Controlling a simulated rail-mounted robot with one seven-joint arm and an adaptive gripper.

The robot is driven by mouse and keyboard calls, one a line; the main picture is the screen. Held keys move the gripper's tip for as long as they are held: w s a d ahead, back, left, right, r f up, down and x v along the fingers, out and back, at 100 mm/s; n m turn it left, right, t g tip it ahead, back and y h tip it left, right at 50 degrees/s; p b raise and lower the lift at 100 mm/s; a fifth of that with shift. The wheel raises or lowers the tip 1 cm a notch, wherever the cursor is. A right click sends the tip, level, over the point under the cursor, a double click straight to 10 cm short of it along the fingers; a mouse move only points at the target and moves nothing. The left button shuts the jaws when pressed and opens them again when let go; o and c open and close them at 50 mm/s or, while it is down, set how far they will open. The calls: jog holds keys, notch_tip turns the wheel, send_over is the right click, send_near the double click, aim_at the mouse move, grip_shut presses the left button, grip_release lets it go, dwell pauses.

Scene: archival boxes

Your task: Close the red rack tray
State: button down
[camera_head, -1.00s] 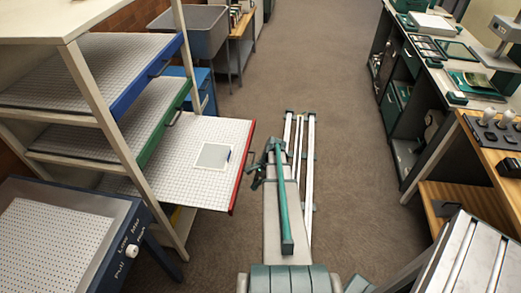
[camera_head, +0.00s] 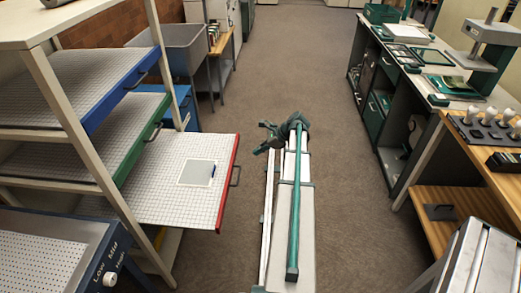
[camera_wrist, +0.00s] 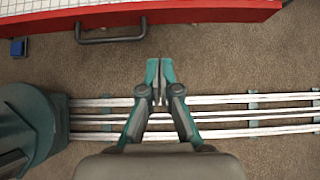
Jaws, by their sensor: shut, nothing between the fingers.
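The red rack tray (camera_head: 224,182) is pulled out of the rack at the left in the head view. Its red front edge carries a dark handle (camera_head: 236,175), and a pale square sheet (camera_head: 197,173) lies on its white gridded surface. In the wrist view the red front (camera_wrist: 200,15) runs along the top, with its handle (camera_wrist: 112,36) pointing toward me. My gripper (camera_wrist: 156,96) is shut and empty, apart from the handle, over the floor. In the head view my gripper (camera_head: 266,137) is right of the tray, beyond its far corner.
The blue tray (camera_head: 122,90) and green tray (camera_head: 140,147) sit above in the rack (camera_head: 75,130). A blue-framed table (camera_head: 105,245) stands at the front left, workbenches (camera_head: 460,125) at the right. The carpeted aisle (camera_head: 340,90) is clear ahead.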

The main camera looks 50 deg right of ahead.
jog(key=shift+w+a+f+p, duration=0.1)
jog(key=shift+w+a+f, duration=0.75)
jog(key=shift+w, duration=0.25)
jog(key=shift+w+a+f+p, duration=0.15)
jog(key=shift+w+a+f, duration=0.5)
jog(key=shift+w+a, duration=0.35)
jog(key=shift+w+a+f+p, duration=0.1)
jog(key=shift+w+a+f, duration=0.7)
jog(key=shift+w, duration=0.4)
